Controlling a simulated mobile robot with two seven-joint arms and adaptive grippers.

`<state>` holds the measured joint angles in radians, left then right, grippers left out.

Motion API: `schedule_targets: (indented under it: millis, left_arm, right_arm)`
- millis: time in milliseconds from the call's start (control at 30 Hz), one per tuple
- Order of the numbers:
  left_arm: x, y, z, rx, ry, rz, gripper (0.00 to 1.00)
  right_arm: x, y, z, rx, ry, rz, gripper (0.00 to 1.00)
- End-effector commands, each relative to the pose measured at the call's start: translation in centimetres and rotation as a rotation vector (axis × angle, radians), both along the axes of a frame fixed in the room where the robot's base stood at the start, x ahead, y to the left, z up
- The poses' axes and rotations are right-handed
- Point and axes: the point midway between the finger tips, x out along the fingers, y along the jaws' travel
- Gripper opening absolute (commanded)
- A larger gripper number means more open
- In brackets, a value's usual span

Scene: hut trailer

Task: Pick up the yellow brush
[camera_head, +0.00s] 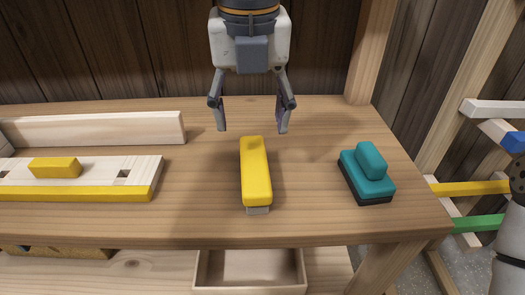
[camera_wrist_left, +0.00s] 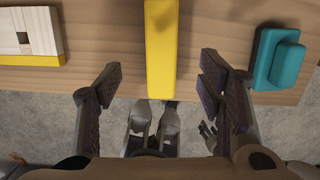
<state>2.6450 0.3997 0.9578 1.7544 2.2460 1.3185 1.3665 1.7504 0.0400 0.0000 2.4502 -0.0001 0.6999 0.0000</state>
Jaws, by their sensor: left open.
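The yellow brush (camera_head: 256,172) lies on the wooden table, long and blocky, pointing toward the table's front edge with a pale grey part showing at its near end. My left gripper (camera_head: 251,130) is open and empty, over the table at the brush's far end, with its fingers spread wider than the brush. In the left wrist view the brush (camera_wrist_left: 161,50) shows between the two open fingers (camera_wrist_left: 158,85), apart from both. My right gripper cannot be seen clearly; only part of a white arm shows at the head view's right edge.
A teal brush-like block (camera_head: 367,172) with a dark base sits to the right. On the left are a pale board with yellow edge (camera_head: 110,175), a yellow block (camera_head: 55,167) on it, and a wooden bar (camera_head: 95,128). An open drawer (camera_head: 250,270) shows below the wooden table (camera_head: 210,190).

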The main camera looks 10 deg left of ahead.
Motion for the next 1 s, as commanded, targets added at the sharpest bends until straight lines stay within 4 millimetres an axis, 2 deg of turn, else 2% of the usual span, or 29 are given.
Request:
schedule_targets:
  millis: [33,100,267,500,600,800,1000]
  left_arm:
    - [0.2,0.1,-1.7,0.003,0.013,-0.002,0.62]
    - [0.4,0.2,-3.4,0.001,0.014,-0.001,0.62]
    - [0.7,0.2,-5.5,0.002,0.009,-0.001,0.62]
    - [1.1,-0.1,-9.9,0.002,0.013,-0.002,0.62]
    - [1.2,-0.1,-10.5,0.002,0.007,-0.002,0.62]
    - [1.3,-0.1,-10.4,0.002,0.003,-0.003,0.62]
    - [1.3,-0.1,-10.4,0.002,0.003,-0.003,0.16]
  right_arm:
    - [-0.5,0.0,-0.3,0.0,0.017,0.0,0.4]
    - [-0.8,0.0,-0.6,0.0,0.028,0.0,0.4]
    - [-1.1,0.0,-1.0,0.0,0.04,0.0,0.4]
    - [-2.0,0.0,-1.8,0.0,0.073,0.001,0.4]
    - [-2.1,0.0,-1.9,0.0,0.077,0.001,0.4]
    - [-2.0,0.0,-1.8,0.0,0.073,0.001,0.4]
    - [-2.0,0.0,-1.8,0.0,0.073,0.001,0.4]
